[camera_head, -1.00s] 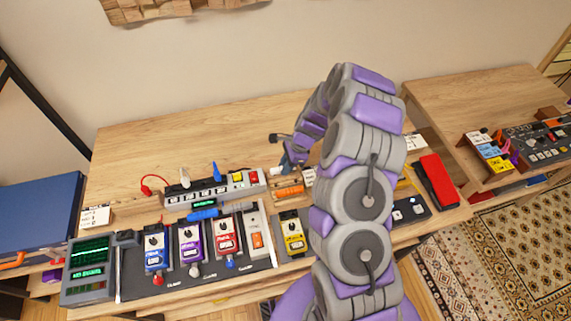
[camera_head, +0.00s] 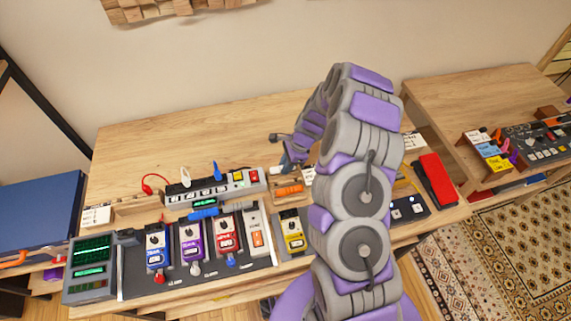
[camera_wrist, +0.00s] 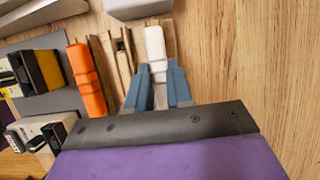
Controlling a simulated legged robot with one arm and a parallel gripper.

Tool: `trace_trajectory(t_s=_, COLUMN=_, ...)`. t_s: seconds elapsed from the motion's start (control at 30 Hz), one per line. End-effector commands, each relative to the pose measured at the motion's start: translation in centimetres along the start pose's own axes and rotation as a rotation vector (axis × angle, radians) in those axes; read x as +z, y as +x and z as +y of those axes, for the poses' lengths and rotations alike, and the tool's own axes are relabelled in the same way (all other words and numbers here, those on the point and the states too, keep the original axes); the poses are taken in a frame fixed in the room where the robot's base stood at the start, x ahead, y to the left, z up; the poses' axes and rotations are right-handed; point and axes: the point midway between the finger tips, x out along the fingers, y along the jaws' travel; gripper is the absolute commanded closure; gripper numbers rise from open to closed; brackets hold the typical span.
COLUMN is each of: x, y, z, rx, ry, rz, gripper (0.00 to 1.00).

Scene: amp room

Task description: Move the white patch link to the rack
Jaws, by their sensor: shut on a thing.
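The white patch link shows in the wrist view (camera_wrist: 155,42) as a pale rounded bar between the blue-grey fingers of my gripper (camera_wrist: 158,80). My gripper is shut on its near end. In the head view, my gripper (camera_head: 287,164) is low over the table, with the white end of the link (camera_head: 277,171) just left of it. A wooden slotted rack (camera_wrist: 120,48) is directly left of the link, and an orange link (camera_wrist: 87,80) lies along its left side. The orange link also shows in the head view (camera_head: 289,190). Whether the white link touches the wood is unclear.
A power strip (camera_head: 212,186) with coloured plugs lies left of my gripper. A row of pedals, including a yellow one (camera_head: 292,233), stands along the front. A wooden strip (camera_head: 138,206) with a card is at far left. The back of the table is clear.

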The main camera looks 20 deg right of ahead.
Motion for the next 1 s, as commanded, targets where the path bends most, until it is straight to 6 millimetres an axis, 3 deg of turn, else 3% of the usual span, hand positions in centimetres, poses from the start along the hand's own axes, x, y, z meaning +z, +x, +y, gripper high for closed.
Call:
trace_trajectory(t_s=0.03, x=0.0, y=0.0, z=0.0, rx=0.0, ry=0.0, rz=0.0, gripper=1.0)
trace_trajectory(t_s=0.07, x=0.0, y=0.0, z=0.0, rx=0.0, ry=0.0, rz=0.0, gripper=0.77)
trace_trajectory(t_s=0.33, x=0.0, y=0.01, z=0.0, rx=0.0, ry=0.0, rz=0.0, gripper=0.52)
trace_trajectory(t_s=0.53, x=-0.01, y=0.01, z=0.01, rx=0.0, ry=0.0, rz=0.0, gripper=0.49)
trace_trajectory(t_s=0.73, x=-0.01, y=0.01, z=0.0, rx=0.0, ry=0.0, rz=0.0, gripper=0.29)
trace_trajectory(t_s=1.0, x=0.01, y=-0.03, z=0.0, rx=0.0, ry=0.0, rz=0.0, gripper=0.28)
